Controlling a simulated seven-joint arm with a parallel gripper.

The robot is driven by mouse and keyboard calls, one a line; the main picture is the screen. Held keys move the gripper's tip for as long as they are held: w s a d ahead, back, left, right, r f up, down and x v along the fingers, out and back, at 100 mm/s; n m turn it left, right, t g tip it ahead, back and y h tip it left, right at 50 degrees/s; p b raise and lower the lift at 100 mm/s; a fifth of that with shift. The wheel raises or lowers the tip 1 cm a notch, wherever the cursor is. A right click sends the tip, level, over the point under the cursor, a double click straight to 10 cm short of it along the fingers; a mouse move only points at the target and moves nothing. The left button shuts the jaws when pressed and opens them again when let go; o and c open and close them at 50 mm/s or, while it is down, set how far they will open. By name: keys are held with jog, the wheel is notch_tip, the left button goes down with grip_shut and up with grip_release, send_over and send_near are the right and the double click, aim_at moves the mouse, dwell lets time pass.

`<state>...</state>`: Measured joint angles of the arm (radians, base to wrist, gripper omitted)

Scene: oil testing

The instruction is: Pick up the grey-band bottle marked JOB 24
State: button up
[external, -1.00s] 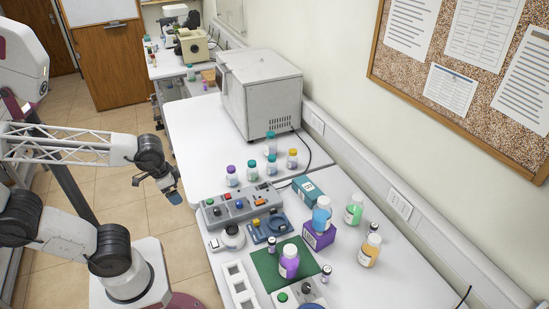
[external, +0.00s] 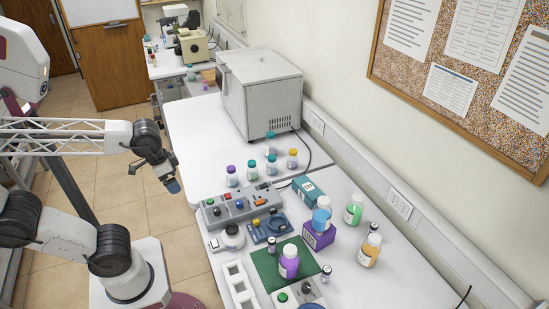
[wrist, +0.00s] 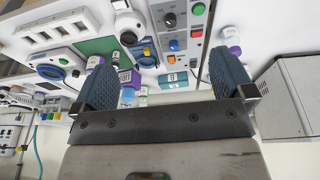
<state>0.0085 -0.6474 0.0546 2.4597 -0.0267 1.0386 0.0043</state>
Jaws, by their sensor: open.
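My gripper (external: 172,181) hangs in the air left of the white bench in the external view. In the wrist view its two blue fingers (wrist: 162,60) are spread with nothing held between them. No label reading JOB 24 and no grey band can be made out. Candidate bottles in the external view are a purple bottle (external: 289,263) on the green mat, a blue one (external: 322,216) on a purple box, a green one (external: 354,211) and an amber one (external: 369,252). Small dark-capped vials (external: 271,245) stand nearby. My gripper is apart from all of them.
A grey control box (external: 240,204) with knobs lies on the bench's near edge. Several capped bottles (external: 252,172) stand behind it, before a large white oven (external: 262,92). A teal box (external: 307,188) lies near the bottles. A white slotted rack (external: 240,284) is at front.

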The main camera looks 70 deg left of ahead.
jog(key=w+d+r+n+h, duration=0.2)
jog(key=w+d+n, duration=0.2)
jog(key=w, duration=0.5)
jog(key=w+d+r+n+t+h, duration=0.1)
jog(key=w+d+n+h, duration=0.25)
jog(key=w, duration=0.65)
jog(key=w+d+r+n+h, duration=0.2)
jog(key=w+d+n, duration=0.2)
jog(key=w, duration=0.5)
jog(key=w+d+f+n+t+h, duration=0.1)
jog(key=w+d+f+n+t, duration=0.15)
jog(key=w+n, duration=0.85)
jog(key=w+d+f+n+t+h, duration=0.2)
jog(key=w+f+n+t, duration=0.15)
jog(key=w, duration=1.55)
send_near(355, 210)
jog(key=shift+g+y, duration=0.25)
jog(key=shift+g, duration=0.15)
jog(key=w+f, duration=0.1)
jog(key=w, duration=0.1)
jog(key=w+f, duration=0.1)
jog(key=shift+w+a+f, duration=0.35)
jog(key=shift+a+f, duration=0.05)
jog(key=shift+w+d, duration=0.1)
jog(key=shift+x, duration=1.2)
